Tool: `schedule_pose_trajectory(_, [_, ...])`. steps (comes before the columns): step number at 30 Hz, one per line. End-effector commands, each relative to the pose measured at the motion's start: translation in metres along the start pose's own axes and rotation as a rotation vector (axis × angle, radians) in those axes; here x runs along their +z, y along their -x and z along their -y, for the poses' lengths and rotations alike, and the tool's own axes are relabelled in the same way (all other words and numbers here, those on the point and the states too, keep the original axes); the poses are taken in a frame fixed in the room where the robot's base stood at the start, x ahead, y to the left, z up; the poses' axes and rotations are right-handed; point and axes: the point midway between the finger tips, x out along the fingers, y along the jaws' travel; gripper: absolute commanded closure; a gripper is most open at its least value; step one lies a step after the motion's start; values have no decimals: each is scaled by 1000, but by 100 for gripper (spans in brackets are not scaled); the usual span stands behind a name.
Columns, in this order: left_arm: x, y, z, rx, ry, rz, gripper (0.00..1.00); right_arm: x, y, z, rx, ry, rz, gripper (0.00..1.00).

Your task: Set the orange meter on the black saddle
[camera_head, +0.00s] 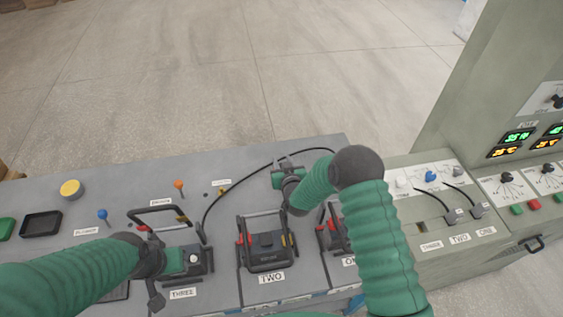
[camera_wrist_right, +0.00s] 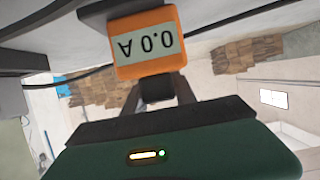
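The orange meter (camera_wrist_right: 148,43) shows in the right wrist view, its "0.0 A" display upside down in the picture. My right gripper (camera_wrist_right: 160,85) has its fingers on both sides of a dark block at the meter's base and appears shut on it. A dark block (camera_wrist_right: 108,12) lies just behind the meter; I cannot tell whether it is the saddle or whether they touch. In the head view my right gripper (camera_head: 281,172) is behind battery TWO, with the meter hidden. My left gripper (camera_head: 197,259) is over battery THREE (camera_head: 155,216); its fingers are unclear.
Battery TWO (camera_head: 265,252) stands in the middle of the grey bench (camera_head: 120,178). Another battery (camera_head: 330,236) is partly behind my right arm. A black cable (camera_head: 235,178) arcs behind them. A black tray (camera_head: 41,225) is at left, a control panel (camera_head: 440,225) at right.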

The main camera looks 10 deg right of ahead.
Motion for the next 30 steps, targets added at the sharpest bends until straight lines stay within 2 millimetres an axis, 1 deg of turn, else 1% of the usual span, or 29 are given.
schedule_pose_trajectory(1, [0, 0, 0, 0, -1, 0, 64, 0, 0, -3, 2, -2, 1, 61])
schedule_pose_trajectory(4, [0, 0, 0, 0, -1, 0, 64, 1, 0, -5, 3, -4, 1, 48])
schedule_pose_trajectory(5, [0, 0, 0, 0, -1, 0, 64, 1, 0, -5, 3, -4, 1, 46])
schedule_pose_trajectory(16, [0, 0, 0, 0, -1, 0, 64, 0, 0, 2, 3, 3, 1, 46])
schedule_pose_trajectory(22, [0, 0, 0, 0, -1, 0, 64, 0, 0, 0, 2, 1, 1, 46])
schedule_pose_trajectory(25, [-1, 5, 0, 0, -1, 0, 64, -4, 2, -2, 3, -1, 1, 46])
schedule_pose_trajectory(26, [-1, 2, 0, 0, -1, 0, 64, -2, 5, -2, 2, -1, 1, 46])
schedule_pose_trajectory(28, [0, 0, 0, 0, -1, 0, 64, -2, 16, -2, 2, -1, 1, 46])
schedule_pose_trajectory(30, [0, -1, 0, 0, -1, 0, 64, -2, 32, -2, 1, -1, 1, 46])
